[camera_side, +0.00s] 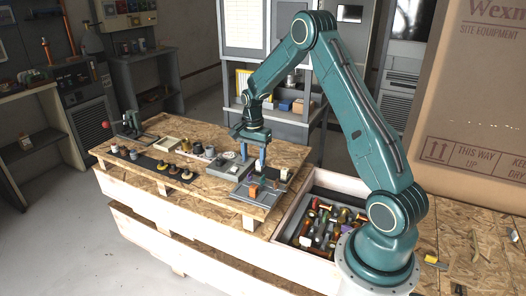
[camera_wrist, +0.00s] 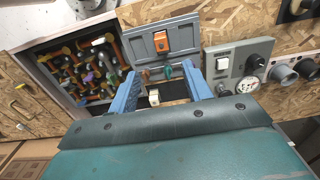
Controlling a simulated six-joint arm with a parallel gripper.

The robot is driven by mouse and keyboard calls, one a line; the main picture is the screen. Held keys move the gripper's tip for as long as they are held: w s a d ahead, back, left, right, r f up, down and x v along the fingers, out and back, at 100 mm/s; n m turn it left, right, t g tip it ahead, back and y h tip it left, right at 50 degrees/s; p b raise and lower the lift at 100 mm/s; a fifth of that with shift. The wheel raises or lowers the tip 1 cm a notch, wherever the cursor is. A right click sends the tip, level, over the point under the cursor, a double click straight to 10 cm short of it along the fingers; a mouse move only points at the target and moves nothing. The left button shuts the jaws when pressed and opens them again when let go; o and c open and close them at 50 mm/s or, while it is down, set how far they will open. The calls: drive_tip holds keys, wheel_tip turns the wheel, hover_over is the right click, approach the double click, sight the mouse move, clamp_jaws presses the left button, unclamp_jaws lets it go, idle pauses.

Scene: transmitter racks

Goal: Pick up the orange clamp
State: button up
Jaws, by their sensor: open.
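My gripper (camera_side: 253,160) is open, with its two blue fingers pointing down over the grey panels on the bench. The fingers also show in the wrist view (camera_wrist: 160,74), apart, with small red and green knobs and a white piece visible between them. A small orange block-like piece (camera_wrist: 162,42) sits on a grey plate just past the fingertips; it also shows in the side view (camera_side: 252,190). Several orange-coloured pieces lie mixed in the bin (camera_wrist: 85,44). They are too small to tell which piece is the orange clamp.
The bin (camera_side: 290,216) of jumbled parts stands between the panels and my base. A grey panel with a white switch and black knob (camera_wrist: 240,68) is right of the fingers in the wrist view. Several knobs on dark strips (camera_side: 160,166) lie farther left on the wooden bench.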

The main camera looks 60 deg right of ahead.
sight(254, 186)
drive_tip(key=shift+f, duration=0.1)
wheel_tip(254, 186, down, 8)
drive_tip(key=shift+f, duration=0.2)
idle(0.4)
drive_tip(key=shift+w+d+f, duration=0.1)
drive_tip(key=shift+w+f, duration=0.05)
drive_tip(key=shift+f, duration=2.45)
clamp_jaws()
